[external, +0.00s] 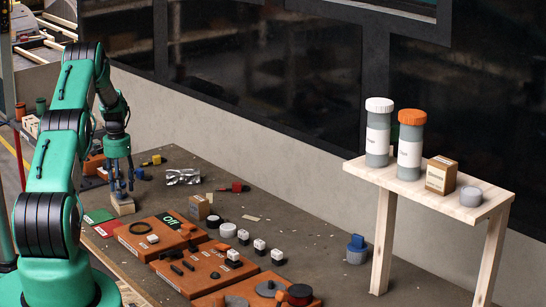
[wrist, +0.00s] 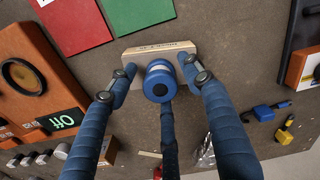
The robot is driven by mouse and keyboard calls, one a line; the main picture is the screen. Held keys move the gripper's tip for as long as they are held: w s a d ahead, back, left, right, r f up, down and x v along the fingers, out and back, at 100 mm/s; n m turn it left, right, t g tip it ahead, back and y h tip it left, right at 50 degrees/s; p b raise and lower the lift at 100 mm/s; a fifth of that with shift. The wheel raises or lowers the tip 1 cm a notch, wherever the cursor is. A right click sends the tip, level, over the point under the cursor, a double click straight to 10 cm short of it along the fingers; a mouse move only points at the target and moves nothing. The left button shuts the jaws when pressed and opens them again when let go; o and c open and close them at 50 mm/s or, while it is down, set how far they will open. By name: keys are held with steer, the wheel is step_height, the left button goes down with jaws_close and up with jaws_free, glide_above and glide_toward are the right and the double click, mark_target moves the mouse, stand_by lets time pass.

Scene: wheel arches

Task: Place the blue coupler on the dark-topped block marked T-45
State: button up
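The block's top is mostly hidden by the coupler and fingers. The block also shows in the external view (external: 122,206), below my gripper (external: 120,188). My gripper (wrist: 160,70) has its blue fingers spread around the coupler, with a small gap visible at the left. A third finger reaches up from below.
A red plate (wrist: 72,24) and a green plate (wrist: 138,14) lie just beyond the block. An orange panel marked Off (wrist: 40,80) is close on the left. Blue and yellow small pieces (wrist: 284,130) lie right. A wooden shelf (external: 345,166) stands far right.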

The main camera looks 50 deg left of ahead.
steer(key=shift+r, duration=0.1)
step_height(320, 180, up, 12)
stand_by(0.9)
stand_by(0.5)
steer(key=shift+r, duration=0.1)
